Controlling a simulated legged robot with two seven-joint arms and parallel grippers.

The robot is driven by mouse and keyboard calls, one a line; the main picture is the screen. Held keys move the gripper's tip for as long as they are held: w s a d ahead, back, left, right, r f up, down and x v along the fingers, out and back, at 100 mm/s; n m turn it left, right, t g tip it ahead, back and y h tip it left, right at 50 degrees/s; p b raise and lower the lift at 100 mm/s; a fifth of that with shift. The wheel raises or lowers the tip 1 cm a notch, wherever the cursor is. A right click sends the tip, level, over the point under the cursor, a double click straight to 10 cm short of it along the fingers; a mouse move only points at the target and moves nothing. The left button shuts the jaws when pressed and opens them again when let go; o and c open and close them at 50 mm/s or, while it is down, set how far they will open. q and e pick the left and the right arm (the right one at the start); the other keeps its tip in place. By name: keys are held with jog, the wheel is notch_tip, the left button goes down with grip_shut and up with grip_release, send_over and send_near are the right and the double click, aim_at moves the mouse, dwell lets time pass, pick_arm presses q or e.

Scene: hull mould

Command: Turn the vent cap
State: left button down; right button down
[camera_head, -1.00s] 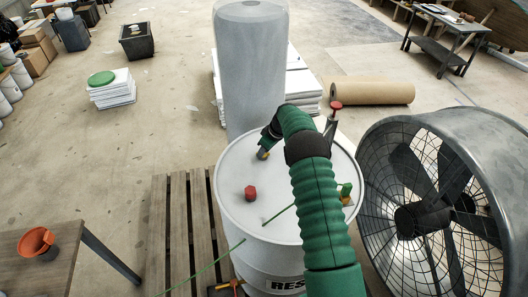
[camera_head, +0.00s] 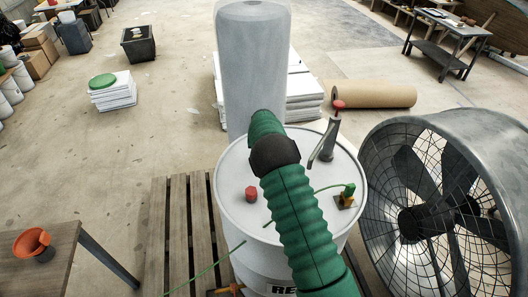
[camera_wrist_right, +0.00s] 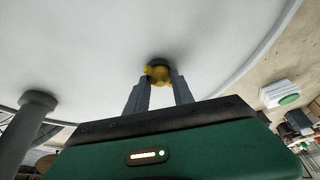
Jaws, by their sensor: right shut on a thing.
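A white drum (camera_head: 232,182) stands upright in the middle of the head view. In the right wrist view a small yellow cap (camera_wrist_right: 158,76) with a dark part sits on the white drum top (camera_wrist_right: 90,60). My right gripper (camera_wrist_right: 160,82) has one finger on each side of the yellow cap and is shut on it. In the head view my green right arm reaches over the drum and hides the gripper and this cap. A red cap (camera_head: 251,194) stands apart, left of my arm on the drum top. My left gripper is not in view.
A large fan (camera_head: 440,215) stands close on the right. A wooden pallet (camera_head: 175,225) lies left. A tall grey cylinder (camera_head: 252,70) stands behind.

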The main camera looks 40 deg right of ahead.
jog(key=m+g, duration=0.1)
jog(key=m, duration=0.3)
jog(key=shift+w+a+f+h, duration=0.1)
jog(key=shift+h, duration=0.3)
jog(key=shift+m+g+b, duration=0.45)
jog(key=shift+m+g, duration=0.15)
jog(key=shift+m, duration=0.6)
jog(key=shift+a, duration=0.1)
jog(key=c, duration=1.1)
grip_release()
jog(key=shift+w, duration=0.1)
jog(key=b+v, duration=0.1)
jog(key=v, duration=0.7)
jog(key=b+v, duration=0.2)
jog(key=v, duration=0.6)
jog(key=shift+a+r, duration=0.35)
jog(key=shift+f, duration=0.1)
